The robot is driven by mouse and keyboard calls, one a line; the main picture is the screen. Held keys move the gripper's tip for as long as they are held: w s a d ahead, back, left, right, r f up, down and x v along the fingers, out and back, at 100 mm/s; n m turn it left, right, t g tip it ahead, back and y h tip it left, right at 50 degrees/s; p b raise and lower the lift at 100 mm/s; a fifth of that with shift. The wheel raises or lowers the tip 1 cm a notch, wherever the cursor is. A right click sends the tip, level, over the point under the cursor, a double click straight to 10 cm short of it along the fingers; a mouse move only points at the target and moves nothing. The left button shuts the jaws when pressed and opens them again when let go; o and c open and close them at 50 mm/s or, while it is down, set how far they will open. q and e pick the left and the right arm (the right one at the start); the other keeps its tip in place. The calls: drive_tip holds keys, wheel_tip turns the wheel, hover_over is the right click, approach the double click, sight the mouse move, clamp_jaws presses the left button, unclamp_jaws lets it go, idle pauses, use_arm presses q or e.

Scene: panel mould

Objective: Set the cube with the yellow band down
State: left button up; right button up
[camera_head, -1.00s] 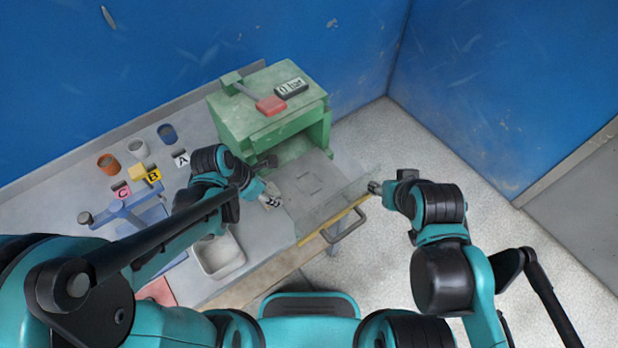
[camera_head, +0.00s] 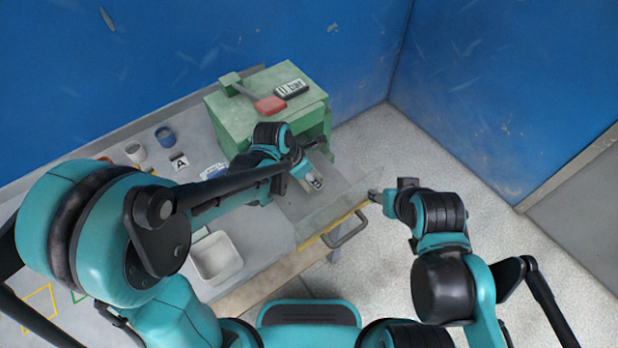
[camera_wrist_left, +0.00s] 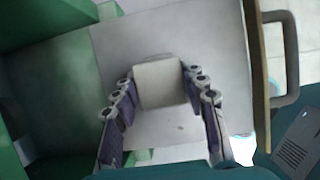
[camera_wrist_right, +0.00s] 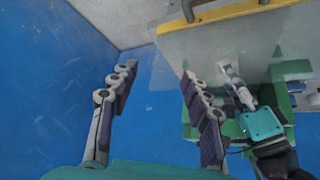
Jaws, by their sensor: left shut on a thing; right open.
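My left gripper (camera_head: 315,183) is shut on a pale cube (camera_wrist_left: 159,83), which sits between its fingertips in the left wrist view. I see only the cube's plain off-white face; no yellow band shows. The gripper is over the grey sliding plate (camera_wrist_left: 221,65) in front of the green press housing (camera_head: 240,122). I cannot tell whether the cube touches the plate. My right gripper (camera_wrist_right: 157,73) is open and empty, beside the clear panel (camera_wrist_right: 225,42) at the plate's outer end.
A yellow-edged bar with a dark handle (camera_head: 349,229) fronts the plate.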

use_arm(q)
drive_tip(key=shift+a+f, duration=0.1)
drive_tip(key=shift+f, duration=0.55)
drive_tip(key=shift+s+a+r, duration=0.1)
drive_tip(key=shift+r, duration=0.05)
drive_tip(key=shift+f, duration=0.25)
drive_tip(key=o, duration=1.2)
drive_tip(key=shift+r, duration=0.1)
